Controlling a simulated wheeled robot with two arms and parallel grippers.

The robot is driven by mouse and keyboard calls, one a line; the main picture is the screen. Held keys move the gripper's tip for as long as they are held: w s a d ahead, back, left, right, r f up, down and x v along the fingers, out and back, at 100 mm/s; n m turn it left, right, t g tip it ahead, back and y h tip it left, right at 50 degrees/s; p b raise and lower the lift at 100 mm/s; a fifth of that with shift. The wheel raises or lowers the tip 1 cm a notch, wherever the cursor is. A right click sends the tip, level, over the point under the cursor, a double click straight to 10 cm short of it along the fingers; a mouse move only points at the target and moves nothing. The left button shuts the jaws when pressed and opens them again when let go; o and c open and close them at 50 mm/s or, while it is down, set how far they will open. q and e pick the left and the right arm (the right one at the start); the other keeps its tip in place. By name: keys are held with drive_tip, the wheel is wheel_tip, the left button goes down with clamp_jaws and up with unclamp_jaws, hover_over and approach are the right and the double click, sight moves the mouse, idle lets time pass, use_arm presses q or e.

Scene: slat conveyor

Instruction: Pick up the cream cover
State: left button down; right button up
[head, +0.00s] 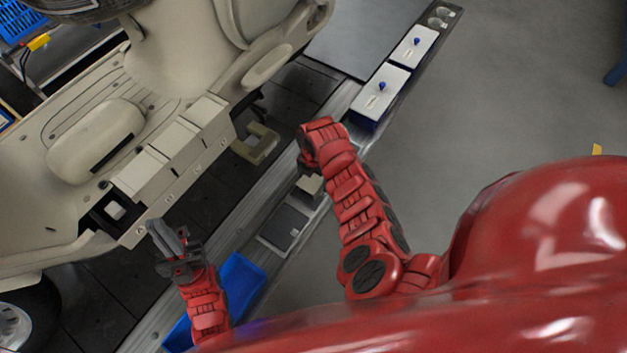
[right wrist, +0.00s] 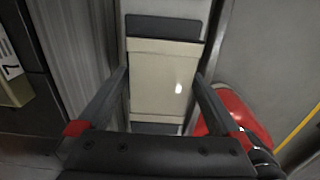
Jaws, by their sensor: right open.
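The cream cover (right wrist: 160,82) is a flat, pale rectangular plate in the right wrist view. It lies over a dark recess, with dark strips showing at its far and near ends. My right gripper (right wrist: 163,92) is open, with one finger on each side of the cover; I cannot tell whether they touch it. In the head view a small part of the cover (head: 310,185) shows below my right gripper (head: 305,170), whose hand hides the rest. My left gripper (head: 165,243) is near the vehicle's lower edge, apart from the cover; its finger opening is unclear.
A cream vehicle body (head: 85,75) with a row of box-like blocks (head: 172,140) fills the left. A blue bin (head: 240,275) stands near my left arm. White boxes with blue knobs (head: 380,88) stand along the rail at top right. Grey floor (head: 510,90) is clear at right.

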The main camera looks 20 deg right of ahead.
drive_tip(key=c, duration=1.2)
